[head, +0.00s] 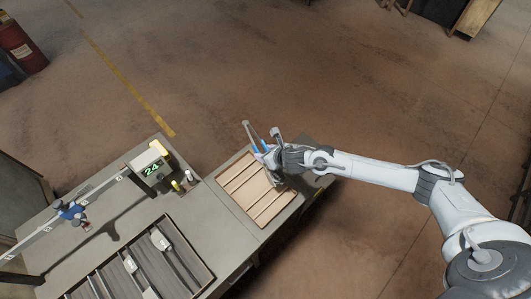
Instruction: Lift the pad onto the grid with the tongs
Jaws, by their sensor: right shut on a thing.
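My right gripper (270,157) is over the upper right part of a wooden tray with slats (232,186). It is shut on what looks like the tongs (249,134), a long grey tool with blue parts. The gripper and wrist hide part of the tool, and its tips are hard to make out. A dark ribbed panel (193,255) at the lower left, possibly the grid, carries several long bars with pale ends. I cannot tell which thing is the pad. My left gripper is not in view.
A box with a green display (151,168) reading 24 stands on the grey bench (205,215), with small bottle-like items (183,184) beside it. A rail with a blue clamp (72,212) crosses the bench's left side. A red cylinder (20,45) stands far left.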

